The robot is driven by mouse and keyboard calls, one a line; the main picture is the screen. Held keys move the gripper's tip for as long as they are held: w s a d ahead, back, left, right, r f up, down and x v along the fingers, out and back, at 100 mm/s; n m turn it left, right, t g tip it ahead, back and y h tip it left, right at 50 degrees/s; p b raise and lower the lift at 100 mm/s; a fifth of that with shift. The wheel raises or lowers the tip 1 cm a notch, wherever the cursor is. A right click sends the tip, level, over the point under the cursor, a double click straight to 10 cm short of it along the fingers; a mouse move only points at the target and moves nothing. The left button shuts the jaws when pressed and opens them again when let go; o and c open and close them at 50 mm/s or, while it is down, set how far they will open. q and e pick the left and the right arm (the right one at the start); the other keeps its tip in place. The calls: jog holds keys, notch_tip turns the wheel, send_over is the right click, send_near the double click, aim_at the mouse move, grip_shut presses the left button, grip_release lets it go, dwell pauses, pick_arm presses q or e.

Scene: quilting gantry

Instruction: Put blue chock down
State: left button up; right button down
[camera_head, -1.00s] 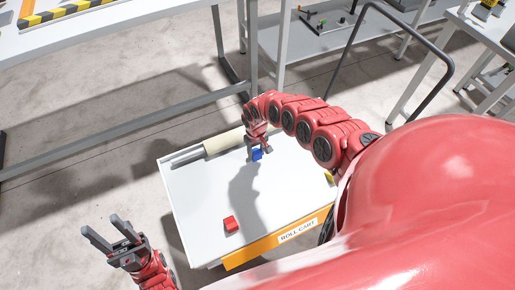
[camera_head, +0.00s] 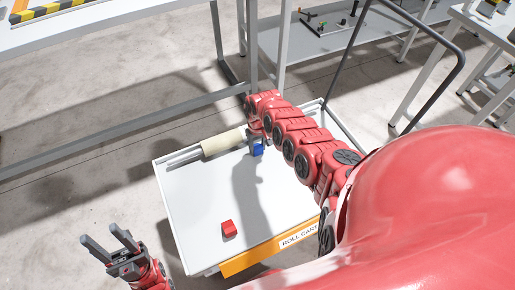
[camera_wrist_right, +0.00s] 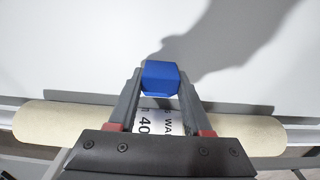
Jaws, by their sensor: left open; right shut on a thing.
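The blue chock (camera_head: 258,149) is held between the fingertips of my right gripper (camera_head: 256,141), over the white tray of the roll cart (camera_head: 190,213) near a cream roll (camera_head: 223,143). In the right wrist view the blue chock (camera_wrist_right: 161,76) sits between the two fingers of the right gripper (camera_wrist_right: 161,84), just past the roll (camera_wrist_right: 60,122). I cannot tell whether the chock touches the tray. My left gripper (camera_head: 100,234) is open and empty, left of the cart.
A red chock (camera_head: 228,228) lies on the tray near its front edge. An orange strip with a ROLL CART label (camera_head: 299,238) runs along that edge. The middle of the tray is clear. A dark handle bar (camera_head: 440,91) rises at the right, and grey table legs stand behind.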

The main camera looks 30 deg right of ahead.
jog(key=shift+f, duration=0.1)
jog(key=shift+c, duration=1.7)
grip_release()
